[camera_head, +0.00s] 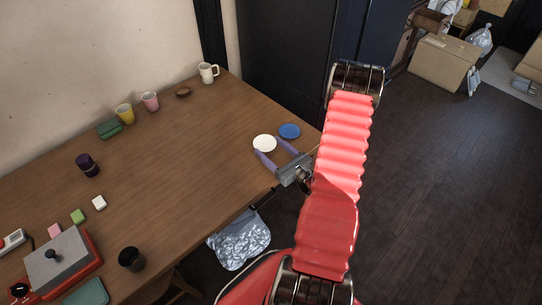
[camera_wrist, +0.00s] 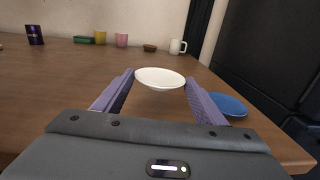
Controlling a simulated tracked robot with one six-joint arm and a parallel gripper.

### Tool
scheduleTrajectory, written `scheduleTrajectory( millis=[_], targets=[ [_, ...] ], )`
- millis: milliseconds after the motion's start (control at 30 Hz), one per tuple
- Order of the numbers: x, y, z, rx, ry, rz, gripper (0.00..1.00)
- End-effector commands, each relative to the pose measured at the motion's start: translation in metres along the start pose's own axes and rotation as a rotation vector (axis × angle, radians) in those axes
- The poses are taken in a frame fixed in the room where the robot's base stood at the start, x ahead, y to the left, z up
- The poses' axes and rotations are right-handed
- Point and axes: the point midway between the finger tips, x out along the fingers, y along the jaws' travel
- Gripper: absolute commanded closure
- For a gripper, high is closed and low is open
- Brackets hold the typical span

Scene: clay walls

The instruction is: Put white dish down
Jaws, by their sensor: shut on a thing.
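The white dish (camera_head: 265,143) is a small round shallow plate. My gripper (camera_head: 275,148) has it between its two purple fingers, over the right end of the wooden table. In the wrist view the white dish (camera_wrist: 160,78) sits level between the fingertips of my gripper (camera_wrist: 160,82), with a shadow on the table beneath it. It appears slightly above the tabletop; the exact gap is hard to tell. A blue dish (camera_head: 289,131) lies on the table just right of it, and also shows right of the right finger in the wrist view (camera_wrist: 229,104).
The wooden table (camera_head: 190,150) has wide clear room left of my gripper. A white mug (camera_head: 208,73), brown bowl (camera_head: 183,91), pink cup (camera_head: 150,101) and yellow cup (camera_head: 125,114) stand along the back. The table's right edge is close to the blue dish.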

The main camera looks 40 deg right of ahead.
Motion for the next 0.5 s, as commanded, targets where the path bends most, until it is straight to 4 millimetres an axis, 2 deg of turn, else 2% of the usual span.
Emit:
scheduleTrajectory(
  millis=[500],
  targets=[
    [0.000,0.000,-0.037,0.001,-0.001,0.000,0.57]
  ],
)
